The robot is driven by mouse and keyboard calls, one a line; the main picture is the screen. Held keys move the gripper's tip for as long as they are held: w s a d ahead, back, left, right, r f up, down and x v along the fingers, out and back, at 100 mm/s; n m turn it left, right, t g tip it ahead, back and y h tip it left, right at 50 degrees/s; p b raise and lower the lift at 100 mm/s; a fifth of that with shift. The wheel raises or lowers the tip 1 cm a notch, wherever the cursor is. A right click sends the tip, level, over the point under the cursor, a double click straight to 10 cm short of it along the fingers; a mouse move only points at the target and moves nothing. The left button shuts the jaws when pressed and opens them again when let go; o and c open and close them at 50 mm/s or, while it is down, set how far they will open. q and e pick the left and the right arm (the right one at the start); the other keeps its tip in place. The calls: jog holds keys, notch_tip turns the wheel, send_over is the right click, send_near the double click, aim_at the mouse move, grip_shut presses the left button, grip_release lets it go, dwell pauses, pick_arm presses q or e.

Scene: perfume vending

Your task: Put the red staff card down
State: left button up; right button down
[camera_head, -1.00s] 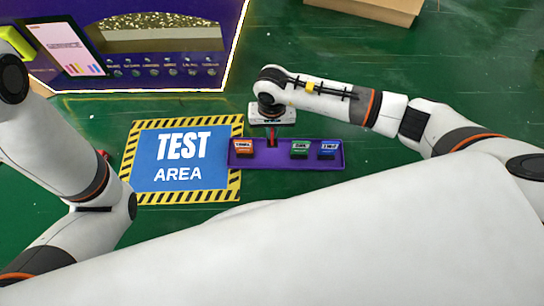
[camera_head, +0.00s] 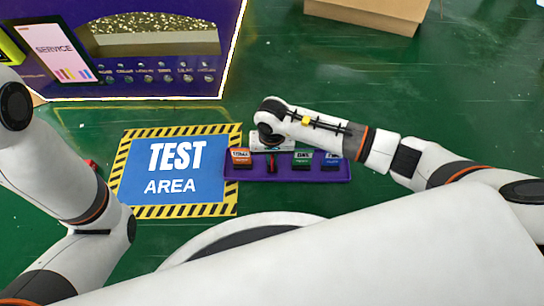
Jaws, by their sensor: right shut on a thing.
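My right gripper (camera_head: 271,148) points down over the purple tray (camera_head: 288,175), between the orange card and the green card. It is shut on the red staff card (camera_head: 271,165), of which only a narrow red strip shows below the gripper. The card's lower end appears at the tray, but I cannot tell whether it is seated. An orange card (camera_head: 241,157), a green card (camera_head: 302,160) and a blue card (camera_head: 331,162) stand in the tray.
A blue test-area mat (camera_head: 172,185) with a striped border lies left of the tray, touching or nearly touching it. A purple machine (camera_head: 150,85) with a service panel (camera_head: 52,52) stands at the back left. A cardboard box (camera_head: 370,12) is at the back.

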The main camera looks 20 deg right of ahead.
jog(key=shift+f, duration=0.15)
jog(key=c, duration=1.6)
grip_release()
jog(key=shift+o, duration=0.2)
notch_tip(320, 180, up, 12)
jog(key=p, duration=0.7)
jog(key=shift+r+p, duration=0.2)
jog(key=shift+p, duration=0.2)
